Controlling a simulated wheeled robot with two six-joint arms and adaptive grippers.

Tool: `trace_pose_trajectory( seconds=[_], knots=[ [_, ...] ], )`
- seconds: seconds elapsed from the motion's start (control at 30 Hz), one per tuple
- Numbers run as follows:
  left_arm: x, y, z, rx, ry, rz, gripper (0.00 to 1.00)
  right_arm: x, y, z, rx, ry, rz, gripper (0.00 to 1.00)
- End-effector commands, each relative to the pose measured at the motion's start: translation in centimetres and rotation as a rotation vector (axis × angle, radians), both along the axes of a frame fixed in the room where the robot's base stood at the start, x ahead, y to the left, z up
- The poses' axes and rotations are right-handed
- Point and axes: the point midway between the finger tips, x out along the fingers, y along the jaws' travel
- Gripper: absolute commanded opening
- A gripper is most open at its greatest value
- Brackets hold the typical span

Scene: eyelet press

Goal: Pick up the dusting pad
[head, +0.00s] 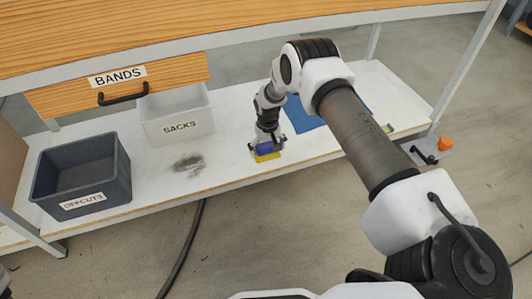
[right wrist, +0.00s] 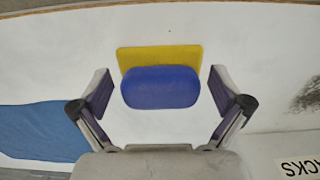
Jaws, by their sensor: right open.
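The dusting pad, a yellow flat base with a rounded blue grip, lies on the white lower shelf near its front edge; in the head view its yellow base (head: 267,157) shows below my right gripper (head: 267,147). In the right wrist view, the blue grip of the pad (right wrist: 160,88) is between the two spread fingers of my right gripper (right wrist: 160,92). White shelf shows on both sides of the grip, so neither finger appears to touch it. My right gripper is open and empty. My left gripper cannot be made out.
A grey OFFCUTS bin (head: 80,176), a white SACKS bin (head: 177,115) and a dust patch (head: 189,163) are left of the pad on the shelf (head: 220,172). A blue sheet (head: 306,116) lies to its right. The wooden worktop and BANDS drawer (head: 120,90) overhang the shelf.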

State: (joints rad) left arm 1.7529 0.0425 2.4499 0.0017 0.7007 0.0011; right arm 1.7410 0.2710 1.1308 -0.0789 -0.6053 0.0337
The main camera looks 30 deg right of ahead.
Motion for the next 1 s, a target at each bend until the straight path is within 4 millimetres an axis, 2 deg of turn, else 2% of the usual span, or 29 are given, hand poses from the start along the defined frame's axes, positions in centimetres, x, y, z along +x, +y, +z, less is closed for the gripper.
trace_pose_trajectory(
  seconds=[0.03, 0.07, 0.1, 0.2, 0.57, 0.67, 0.93, 1.0],
  knots=[
    [0.0, 0.0, 0.1, 0.000, 0.000, 0.000, 0.40, 0.0, 0.0, 0.1, 0.000, 0.000, 0.000, 1.00],
    [0.0, 0.0, 0.1, 0.000, 0.000, 0.000, 0.40, 0.0, 0.0, 0.1, 0.000, 0.000, 0.000, 0.93],
    [0.0, 0.0, 0.1, 0.000, 0.000, 0.000, 0.40, 0.0, 0.0, 0.1, 0.000, 0.000, 0.000, 0.79],
    [0.0, 0.0, 0.1, 0.000, 0.000, 0.000, 0.40, 0.0, 0.0, 0.1, 0.000, 0.001, 0.000, 0.46],
    [0.0, 0.0, 0.2, 0.000, 0.001, 0.000, 0.40, -0.1, 0.0, 0.2, 0.000, 0.001, 0.000, 0.46],
    [-0.1, 0.0, 0.7, 0.000, 0.001, -0.001, 0.40, 0.0, 0.0, 0.9, 0.000, 0.001, 0.000, 0.46],
    [-0.1, -0.1, 3.4, -0.001, 0.004, -0.005, 0.40, 0.0, 0.0, 4.5, 0.000, 0.000, 0.000, 0.46],
    [-0.2, -0.1, 4.1, -0.001, 0.004, -0.005, 0.40, -1.4, 0.7, 4.3, 0.000, 0.005, 0.002, 0.46]
  ],
)
